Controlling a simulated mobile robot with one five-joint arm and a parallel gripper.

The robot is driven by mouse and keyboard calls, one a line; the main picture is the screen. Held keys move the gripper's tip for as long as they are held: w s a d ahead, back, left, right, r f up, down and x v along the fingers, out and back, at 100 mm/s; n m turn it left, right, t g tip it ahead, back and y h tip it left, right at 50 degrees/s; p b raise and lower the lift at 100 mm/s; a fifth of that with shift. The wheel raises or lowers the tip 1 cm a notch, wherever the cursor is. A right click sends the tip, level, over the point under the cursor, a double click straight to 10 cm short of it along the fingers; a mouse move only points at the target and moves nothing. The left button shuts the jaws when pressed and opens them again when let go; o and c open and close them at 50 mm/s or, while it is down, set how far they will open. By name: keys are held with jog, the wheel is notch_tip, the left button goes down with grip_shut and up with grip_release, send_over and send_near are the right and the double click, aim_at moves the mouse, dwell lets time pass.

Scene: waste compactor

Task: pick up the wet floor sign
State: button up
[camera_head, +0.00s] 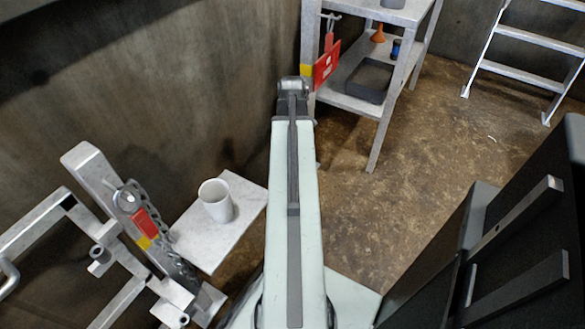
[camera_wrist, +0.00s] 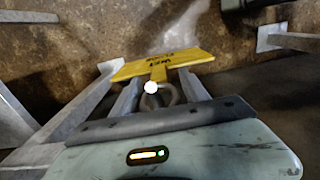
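In the wrist view a flat yellow plate (camera_wrist: 165,66) with dark lettering lies across the upper middle. The lettering is too blurred to read, so I cannot tell whether it is the wet floor sign. A short yellow stem and a grey ring show below it. My gripper (camera_wrist: 158,84) has its two grey fingers apart, with the plate just past their tips. I cannot tell whether they touch it. In the head view my gripper (camera_head: 294,84) is at the far end of my arm, seen from behind. A small yellow patch (camera_head: 306,70) shows just beyond it.
A red tag (camera_head: 326,63) hangs beside a white shelf rack (camera_head: 376,153) holding a grey bin (camera_head: 369,80). A white mug (camera_head: 216,201) stands on a small shelf at left, near a chained frame (camera_head: 98,163). A ladder (camera_head: 518,72) stands back right. Brown floor between is clear.

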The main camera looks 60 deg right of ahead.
grip_shut()
